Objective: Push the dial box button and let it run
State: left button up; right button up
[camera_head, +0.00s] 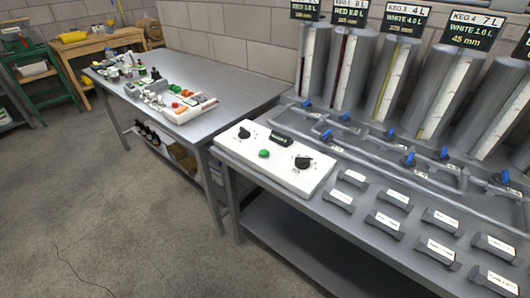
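The dial box (274,158) is a white, flat-topped box on the near left end of the grey metal bench. It has two black dials, a left one (245,133) and a right one (302,162). A round green button (264,154) sits between them, towards the front edge. A small dark display (281,139) stands at the back of the box; its text is too small to read. Neither of my grippers shows in the head view, and nothing touches the box.
Grey kegs (353,70) with signs stand behind pipes with blue valve handles (391,134). Several dark labelled blocks (385,222) fill the bench right of the box. Another metal table (215,80) at left holds a parts tray (182,112). Open concrete floor (110,200) lies in front.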

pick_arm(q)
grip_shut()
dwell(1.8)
